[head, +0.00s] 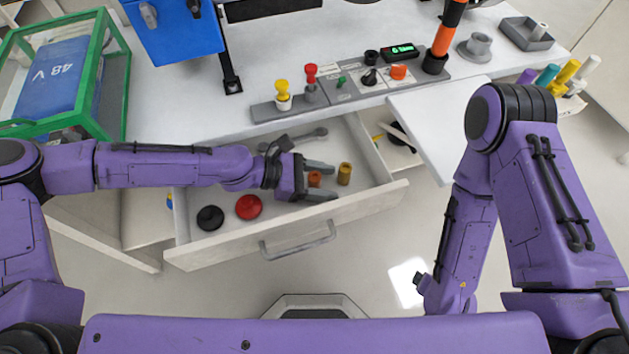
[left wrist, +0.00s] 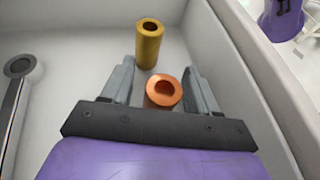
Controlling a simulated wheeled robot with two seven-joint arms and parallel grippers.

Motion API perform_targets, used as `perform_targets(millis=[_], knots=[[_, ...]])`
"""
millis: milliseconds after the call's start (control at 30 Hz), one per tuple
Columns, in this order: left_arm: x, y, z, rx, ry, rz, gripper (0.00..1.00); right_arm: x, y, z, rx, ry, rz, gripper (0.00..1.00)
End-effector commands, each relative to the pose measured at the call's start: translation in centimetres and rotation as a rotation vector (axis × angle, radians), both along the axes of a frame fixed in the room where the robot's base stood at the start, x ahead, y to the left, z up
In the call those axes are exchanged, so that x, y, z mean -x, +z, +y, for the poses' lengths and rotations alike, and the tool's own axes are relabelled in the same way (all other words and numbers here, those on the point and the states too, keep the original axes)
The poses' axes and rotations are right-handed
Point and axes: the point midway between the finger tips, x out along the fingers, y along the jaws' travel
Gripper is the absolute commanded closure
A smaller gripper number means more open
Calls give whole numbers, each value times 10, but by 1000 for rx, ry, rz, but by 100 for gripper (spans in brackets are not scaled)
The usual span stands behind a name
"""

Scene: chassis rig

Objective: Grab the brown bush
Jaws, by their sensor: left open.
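A short orange-brown ring-shaped bush (head: 314,179) stands in the open drawer (head: 290,236). It also shows in the left wrist view (left wrist: 163,103), with its dark bore facing up. A taller yellow-brown bush (head: 344,173) stands just beyond it, near the drawer's right end, and shows in the left wrist view (left wrist: 149,48). My left gripper (head: 335,182) is open inside the drawer. In the left wrist view its fingers (left wrist: 160,66) lie on either side of the orange-brown bush, with visible gaps. The taller bush is beyond the fingertips. My right gripper is not visible.
The drawer also holds a red round part (head: 249,207), a black round part (head: 210,218) and a grey wrench (head: 299,138). The drawer walls rise close around my left gripper. A white worktop (head: 190,98) with a row of fixtures lies behind it.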

Motion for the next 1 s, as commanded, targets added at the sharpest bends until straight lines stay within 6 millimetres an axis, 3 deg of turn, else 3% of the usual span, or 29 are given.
perform_targets(millis=[67, 100, 267, 667, 833, 1000], knots=[[0, 0, 0, 0, 0, 0, 40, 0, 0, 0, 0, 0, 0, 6], [0, 0, 1, 0, 0, 0, 47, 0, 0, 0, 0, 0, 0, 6], [0, 0, 1, 0, 0, 0, 96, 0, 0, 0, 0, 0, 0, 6], [0, 10, 1, 0, 0, -3, 97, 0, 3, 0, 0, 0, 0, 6], [2, 38, -1, 0, -3, -5, 97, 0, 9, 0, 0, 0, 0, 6], [22, 72, -25, 0, -6, -5, 97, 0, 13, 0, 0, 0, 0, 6]])
